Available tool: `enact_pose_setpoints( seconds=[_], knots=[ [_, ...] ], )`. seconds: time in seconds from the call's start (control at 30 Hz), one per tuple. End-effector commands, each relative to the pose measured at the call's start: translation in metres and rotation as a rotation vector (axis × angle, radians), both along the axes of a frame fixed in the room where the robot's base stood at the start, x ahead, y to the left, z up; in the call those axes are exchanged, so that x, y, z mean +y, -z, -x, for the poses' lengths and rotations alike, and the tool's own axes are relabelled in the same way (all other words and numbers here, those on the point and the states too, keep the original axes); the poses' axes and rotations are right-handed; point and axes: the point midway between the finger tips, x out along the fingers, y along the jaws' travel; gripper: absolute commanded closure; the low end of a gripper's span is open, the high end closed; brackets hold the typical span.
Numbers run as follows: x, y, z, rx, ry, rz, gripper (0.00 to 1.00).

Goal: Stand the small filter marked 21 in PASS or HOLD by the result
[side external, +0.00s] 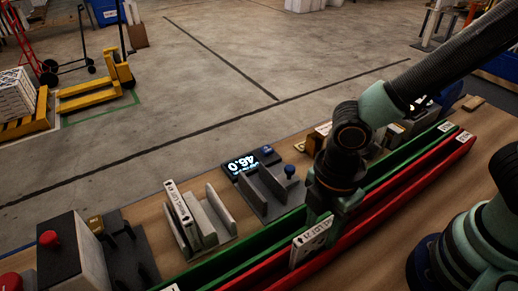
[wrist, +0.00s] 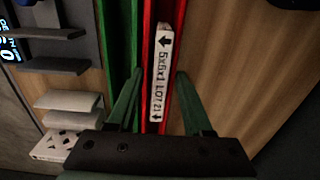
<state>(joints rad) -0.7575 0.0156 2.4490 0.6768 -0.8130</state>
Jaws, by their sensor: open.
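The small white filter (wrist: 160,75), printed "5x5x1 LOT 21" with arrows, stands on edge in the red channel (wrist: 149,20). It also shows in the side view (side external: 308,244) in the red channel (side external: 400,196), partly behind my gripper. My gripper (wrist: 157,78) is open, with one finger on each side of the filter and gaps visible in the wrist view. In the side view my gripper (side external: 325,212) is low over the channels. The green channel (side external: 265,236) runs alongside the red one. White labels sit at the channel ends, too small to read.
A grey slotted rack (side external: 220,209) holds another white filter (side external: 181,212). Beyond it stands a grey stand (side external: 265,195) with a lit display (side external: 241,164), its digits upside down. A box with a red button (side external: 70,258) is at the near left.

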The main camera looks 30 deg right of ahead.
Motion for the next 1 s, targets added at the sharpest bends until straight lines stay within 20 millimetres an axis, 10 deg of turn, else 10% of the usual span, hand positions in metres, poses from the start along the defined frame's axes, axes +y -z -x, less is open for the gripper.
enact_pose_setpoints(
  seconds=[0.67, 1.0],
  knots=[
    [-0.004, -0.097, -0.005, -0.012, 0.045, -0.011, 0.5],
    [-0.106, -0.137, -0.07, -0.221, 0.92, -0.212, 0.5]
  ],
)
